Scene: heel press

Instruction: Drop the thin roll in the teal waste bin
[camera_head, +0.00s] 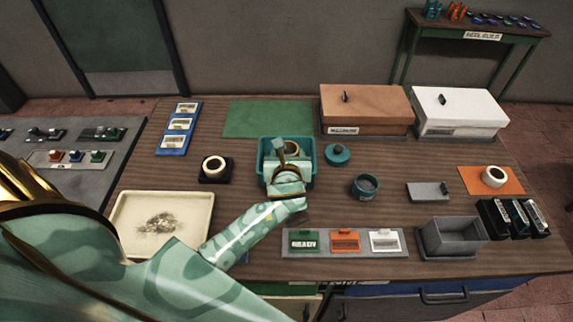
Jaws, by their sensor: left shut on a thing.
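The teal waste bin (310,172) stands near the middle of the table. My left gripper (283,152) is over the bin, its arm coming in from the lower left. It is shut on the thin roll (293,147), a tan ring showing by the fingertips inside the bin's outline. The gripper hides most of the roll and the bin's inside. I cannot tell how high the roll is above the bin floor. My right gripper is not in view.
A cream roll (214,165) sits on a black holder left of the bin, another (494,176) on an orange mat at right. A teal lid (338,154) and round teal pot (365,186) stand right of the bin. A cream tray (195,202) lies at left.

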